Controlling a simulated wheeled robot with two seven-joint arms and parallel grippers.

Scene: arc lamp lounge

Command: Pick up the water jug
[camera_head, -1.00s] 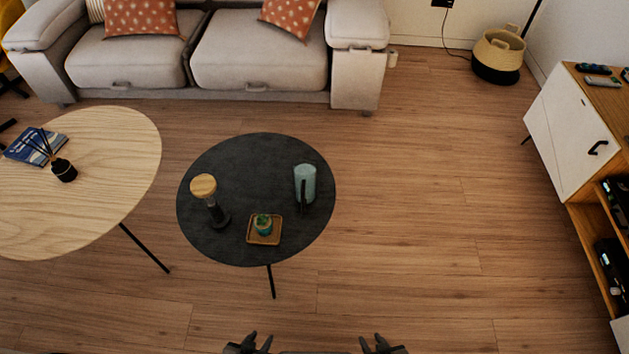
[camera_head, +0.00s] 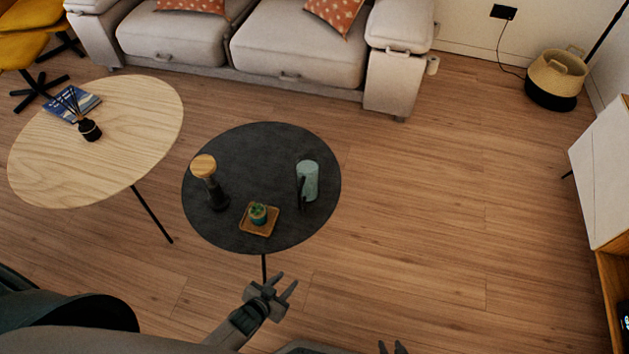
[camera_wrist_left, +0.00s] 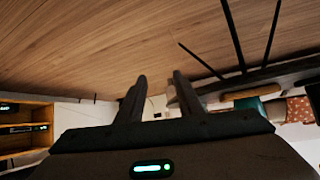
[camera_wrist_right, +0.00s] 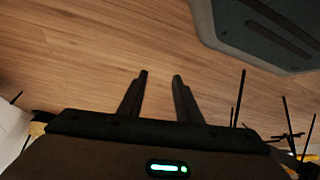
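The water jug (camera_head: 310,180) is a pale teal cylinder with a dark handle on its near left side. It stands upright on the right part of the round black table (camera_head: 235,148). My left gripper (camera_head: 285,284) is open and empty, in front of the table's near edge and apart from the jug. Its two spread fingers show in the left wrist view (camera_wrist_left: 160,80). My right gripper (camera_head: 393,348) is mostly cut off at the bottom edge of the head view. In the right wrist view (camera_wrist_right: 160,78) it is open with nothing between its fingers.
On the black table stand a dark, wooden-topped grinder-like item (camera_head: 212,185) and a small plant (camera_head: 258,214) on a square wooden tray (camera_head: 268,229). A wooden table (camera_head: 135,105) is at the left, a sofa (camera_head: 300,50) behind, a cabinet (camera_head: 603,165) at right. Floor right of the table is clear.

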